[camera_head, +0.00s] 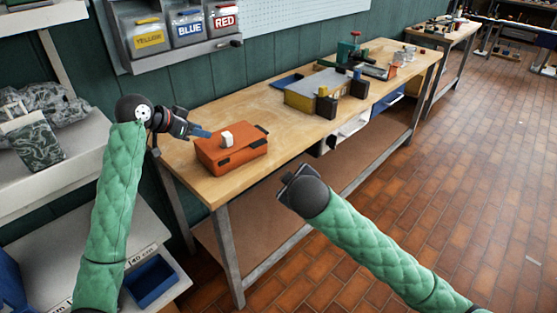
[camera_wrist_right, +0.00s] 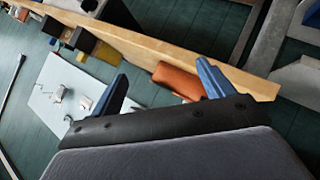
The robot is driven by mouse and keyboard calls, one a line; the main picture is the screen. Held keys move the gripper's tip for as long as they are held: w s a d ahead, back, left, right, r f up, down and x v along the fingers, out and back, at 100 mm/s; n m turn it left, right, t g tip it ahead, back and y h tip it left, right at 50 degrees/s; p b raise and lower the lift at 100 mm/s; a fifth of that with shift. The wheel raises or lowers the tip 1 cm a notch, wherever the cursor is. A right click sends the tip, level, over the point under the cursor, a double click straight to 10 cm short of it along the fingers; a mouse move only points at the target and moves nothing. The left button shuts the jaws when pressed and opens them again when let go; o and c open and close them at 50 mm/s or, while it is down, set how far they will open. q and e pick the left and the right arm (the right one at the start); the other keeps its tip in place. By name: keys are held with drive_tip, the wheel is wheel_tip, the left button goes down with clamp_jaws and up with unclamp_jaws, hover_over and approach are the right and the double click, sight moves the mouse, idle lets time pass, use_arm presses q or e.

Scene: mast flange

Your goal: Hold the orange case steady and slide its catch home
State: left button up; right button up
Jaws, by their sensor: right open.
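The orange case (camera_head: 236,157) lies shut on the near left end of the workbench, with dark fittings on its edges and a small white block (camera_head: 227,140) on its lid. I cannot tell which part is the catch. My left gripper (camera_head: 203,133) is just left of the white block, by the case's far left edge; its blue fingers overlap in view, so their gap is hidden. My right gripper (camera_head: 287,177) is off the bench's front edge, apart from the case. In the right wrist view its blue fingers (camera_wrist_right: 163,90) are spread and empty, with the orange case (camera_wrist_right: 178,83) beyond.
The wooden workbench (camera_head: 185,159) has clear wood right of the case. A yellow-grey box (camera_head: 310,95) with black blocks and a green tool (camera_head: 347,51) stand farther along. Labelled bins (camera_head: 188,27) hang above. Shelves (camera_head: 60,165) stand left; open brick floor lies right.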

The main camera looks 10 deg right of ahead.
drive_tip(key=w+d+r+n+t, duration=0.2)
drive_tip(key=w+r+n+t, duration=0.1)
drive_tip(key=w+n, duration=0.3)
drive_tip(key=w+d+r+n+t, duration=0.2)
drive_tip(key=w+d+r+n, duration=0.1)
drive_tip(key=w+n, duration=0.25)
drive_tip(key=a+f+n+y, duration=0.3)
drive_tip(key=a+n+y, duration=0.15)
drive_tip(key=n, duration=0.65)
drive_tip(key=a+f+n+y, duration=0.3)
drive_tip(key=f+n+y, duration=0.15)
drive_tip(key=n, duration=0.65)
drive_tip(key=shift+g, duration=0.4)
drive_tip(key=shift+r+x, duration=0.2)
drive_tip(key=shift+x, duration=1.5)
drive_tip(key=shift+r+x, duration=0.25)
drive_tip(key=shift+x, duration=1.45)
drive_tip(key=shift+c, duration=0.4)
